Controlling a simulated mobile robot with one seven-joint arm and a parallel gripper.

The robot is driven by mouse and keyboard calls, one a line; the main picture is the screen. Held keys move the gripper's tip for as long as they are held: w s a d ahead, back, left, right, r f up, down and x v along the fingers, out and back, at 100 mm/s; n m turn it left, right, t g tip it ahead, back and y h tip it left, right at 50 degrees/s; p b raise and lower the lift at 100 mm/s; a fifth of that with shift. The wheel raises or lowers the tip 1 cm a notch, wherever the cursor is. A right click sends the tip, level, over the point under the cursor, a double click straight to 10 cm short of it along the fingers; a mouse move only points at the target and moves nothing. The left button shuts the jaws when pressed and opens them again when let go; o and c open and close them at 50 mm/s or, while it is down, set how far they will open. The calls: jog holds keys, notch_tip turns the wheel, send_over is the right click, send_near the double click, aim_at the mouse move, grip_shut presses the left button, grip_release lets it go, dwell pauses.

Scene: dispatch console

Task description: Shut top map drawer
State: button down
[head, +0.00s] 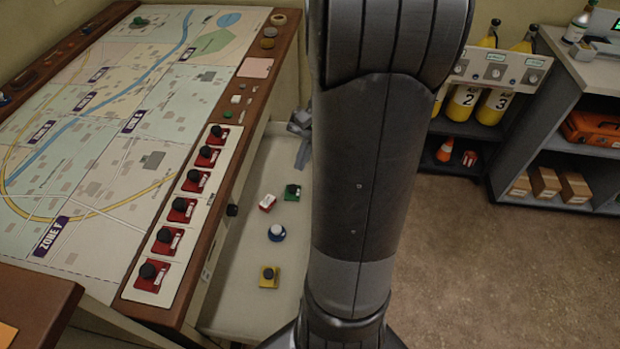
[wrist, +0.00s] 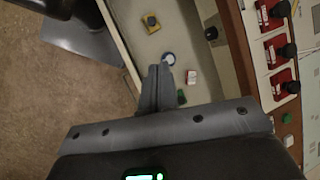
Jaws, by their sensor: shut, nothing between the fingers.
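A cream drawer (head: 248,270) stands pulled out from under the right side of the map table (head: 112,150). Red, green, blue and yellow pieces lie in it. In the wrist view the drawer (wrist: 180,28) shows its thin outer wall running beside the floor. My gripper (head: 301,150) is partly hidden behind my arm in the head view, over the far part of the drawer. In the wrist view its fingers (wrist: 160,78) are together and empty, near the outer wall and the red piece (wrist: 191,77). I cannot tell whether they touch the drawer. My arm hides much of the drawer's outer side.
Red switches with black knobs (head: 180,209) line the table edge above the drawer. A dark knob (head: 232,210) sits on the table's side. Grey shelves (head: 545,135) and yellow cylinders (head: 495,106) stand at the right. The brown floor (head: 480,260) between is clear.

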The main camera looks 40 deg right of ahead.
jog(key=s+d+f+m+t+y, duration=0.2)
jog(key=s+d+f+m+t, duration=0.3)
jog(key=f, duration=0.5)
jog(key=s+d+f+m+t+y, duration=0.35)
jog(key=d+f+m, duration=0.3)
jog(key=f, duration=0.35)
jog(key=s+d+f+m+t+y, duration=0.1)
jog(key=s+d+f+m+t, duration=0.5)
jog(key=f, duration=0.4)
jog(key=shift+n+g, duration=0.35)
jog(key=shift+g, duration=0.1)
jog(key=x, duration=0.9)
jog(key=w+d+x, duration=0.1)
jog(key=x, duration=0.4)
jog(key=shift+d+r, duration=0.1)
jog(key=shift+r, duration=0.05)
jog(key=x, duration=2.3)
jog(key=shift+a+r, duration=0.15)
jog(key=shift+a, duration=0.2)
jog(key=shift+d, duration=0.15)
